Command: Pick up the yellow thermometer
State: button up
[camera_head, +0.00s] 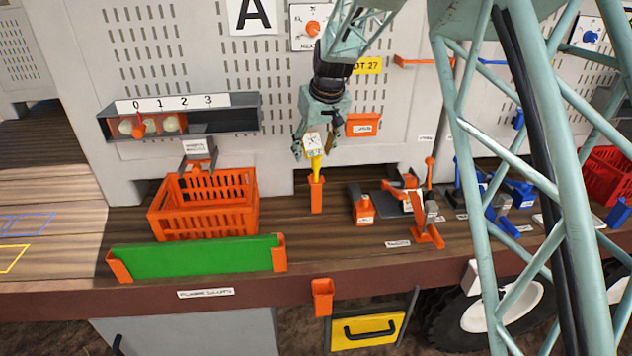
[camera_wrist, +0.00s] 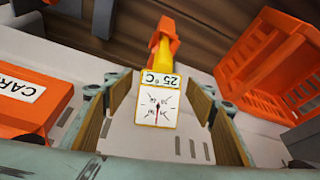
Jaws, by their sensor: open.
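The yellow thermometer (camera_head: 316,166) stands upright in a narrow orange holder (camera_head: 317,195) on the wooden bench. Its white dial face is at the top, between the fingers of my gripper (camera_head: 312,148). In the wrist view the dial (camera_wrist: 157,107) and a "25 °C" label lie between the two open wood-coloured finger pads (camera_wrist: 160,120). A gap shows on both sides of the dial, so the pads look apart from it. The thermometer's yellow stem (camera_wrist: 161,62) runs into the orange holder (camera_wrist: 165,38).
An orange crate (camera_head: 205,205) and a green panel (camera_head: 197,256) stand left of the holder. Orange tools (camera_head: 412,205) lie to the right. A small orange box (camera_head: 362,125) on the wall is close beside my gripper.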

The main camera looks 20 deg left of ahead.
dwell(0.4)
jog(key=c, duration=1.3)
jog(key=shift+r, duration=0.1)
notch_tip(320, 180, up, 18)
jog(key=shift+s+d+b, duration=0.4)
jog(key=shift+s+d, duration=1.6)
jog(key=shift+s, duration=0.25)
jog(key=shift+s+d+b, duration=0.4)
jog(key=shift+s+d, duration=1.55)
jog(key=shift+s, duration=0.3)
jog(key=shift+s+d+b, duration=0.4)
jog(key=shift+s+d, duration=1.6)
jog(key=shift+s, duration=0.25)
